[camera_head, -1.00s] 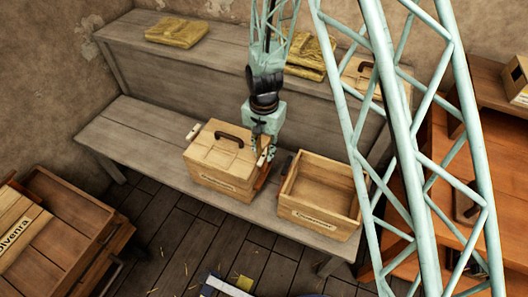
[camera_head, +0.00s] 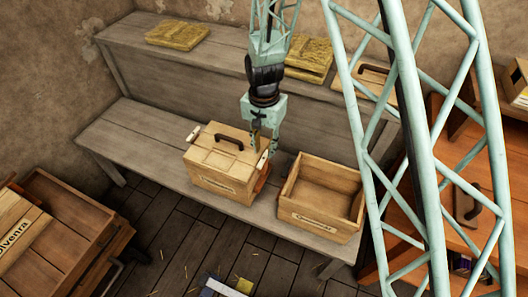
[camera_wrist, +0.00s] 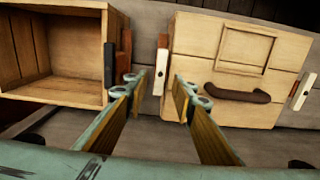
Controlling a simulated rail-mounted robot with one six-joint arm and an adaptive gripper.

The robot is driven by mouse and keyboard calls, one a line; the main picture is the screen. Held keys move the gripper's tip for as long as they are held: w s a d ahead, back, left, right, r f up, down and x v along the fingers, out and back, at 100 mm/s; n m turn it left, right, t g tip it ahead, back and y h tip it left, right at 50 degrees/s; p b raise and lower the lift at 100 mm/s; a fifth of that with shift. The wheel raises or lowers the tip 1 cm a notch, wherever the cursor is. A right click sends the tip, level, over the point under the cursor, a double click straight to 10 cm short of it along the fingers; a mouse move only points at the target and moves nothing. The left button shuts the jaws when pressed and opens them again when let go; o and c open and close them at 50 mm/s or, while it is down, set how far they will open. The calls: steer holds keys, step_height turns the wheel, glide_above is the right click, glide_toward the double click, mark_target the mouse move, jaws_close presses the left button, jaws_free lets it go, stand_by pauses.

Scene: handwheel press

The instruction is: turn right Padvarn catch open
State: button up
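The closed wooden box (camera_head: 222,158) sits on the lower bench with a dark lid handle (camera_head: 229,142); its front label is too small to read. Its right catch (camera_head: 263,160) is a white tab beside an orange-red part, and the catch also shows in the wrist view (camera_wrist: 159,72). A second white catch (camera_head: 193,133) is on the box's left side and also shows in the wrist view (camera_wrist: 303,92). My gripper (camera_head: 265,146) is open and empty above the box's right edge. In the wrist view its fingertips (camera_wrist: 160,82) are apart, one on each side of the right catch; contact cannot be told.
An open, empty wooden crate (camera_head: 318,222) stands close to the right of the box, with a dark part (camera_wrist: 108,64) on its near side. Yellowish bundles (camera_head: 177,33) lie on the upper shelf. The lower bench (camera_head: 128,135) is clear at left.

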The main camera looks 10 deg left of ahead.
mark_target(266, 157)
step_height(266, 157, up, 8)
stand_by(0.6)
steer(key=shift+r, duration=0.1)
stand_by(0.5)
steer(key=s+d+r+n+t, duration=0.1)
steer(key=s+d+r, duration=0.3)
steer(key=d+r, duration=0.85)
steer(key=s+d+r+t, duration=0.1)
steer(key=s+d+r, duration=0.4)
steer(key=d+r, duration=0.7)
steer(key=s+d+r, duration=0.4)
steer(key=s, duration=0.4)
steer(key=s+d+r+t, duration=0.1)
steer(key=s+d+r, duration=0.2)
steer(key=s, duration=0.4)
steer(key=s+d+r+n+t, duration=0.1)
steer(key=s+d+r, duration=0.3)
steer(key=s, duration=0.4)
steer(key=shift+s+d+r, duration=0.3)
steer(key=shift+s+r, duration=0.05)
steer(key=shift+r, duration=0.45)
